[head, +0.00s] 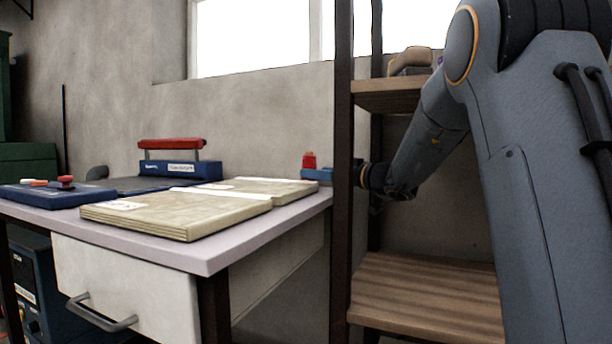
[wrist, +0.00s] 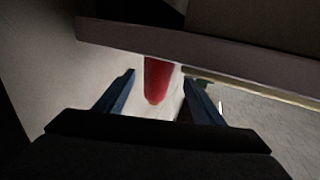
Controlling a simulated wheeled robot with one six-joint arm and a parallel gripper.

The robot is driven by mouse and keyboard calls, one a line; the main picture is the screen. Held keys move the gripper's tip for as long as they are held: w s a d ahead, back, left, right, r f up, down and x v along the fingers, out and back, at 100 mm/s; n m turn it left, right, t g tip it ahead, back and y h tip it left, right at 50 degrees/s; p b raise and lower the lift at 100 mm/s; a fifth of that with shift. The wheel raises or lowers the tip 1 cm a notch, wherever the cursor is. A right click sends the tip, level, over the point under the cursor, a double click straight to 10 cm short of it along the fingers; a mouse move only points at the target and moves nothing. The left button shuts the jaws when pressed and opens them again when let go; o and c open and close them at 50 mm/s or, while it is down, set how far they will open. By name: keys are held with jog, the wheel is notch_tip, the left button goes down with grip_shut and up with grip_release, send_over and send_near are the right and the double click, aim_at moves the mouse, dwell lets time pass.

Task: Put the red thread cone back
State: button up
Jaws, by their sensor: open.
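The red thread cone (head: 310,160) shows beyond the table's right end, just above my gripper's blue fingers. In the wrist view the red cone (wrist: 158,80) is between the two blue fingers, with a gap on each side. My gripper (head: 311,174) is open and reaches left past the dark shelf post. In the wrist view my gripper (wrist: 159,78) has its fingers spread on either side of the cone. The cone's lower part is partly hidden by a finger in the head view, and I cannot tell what supports it.
A shelf unit with a dark post (head: 342,130) and wooden shelves (head: 430,295) stands close to my arm.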

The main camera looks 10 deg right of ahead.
jog(key=b+x, duration=0.1)
jog(key=x, duration=0.2)
jog(key=shift+w+f, duration=0.2)
jog(key=shift+w, duration=0.2)
jog(key=shift+w+a+r, duration=0.1)
jog(key=shift+w+a, duration=0.3)
jog(key=shift+w, duration=0.1)
jog(key=shift+c, duration=0.3)
jog(key=c, duration=1.2)
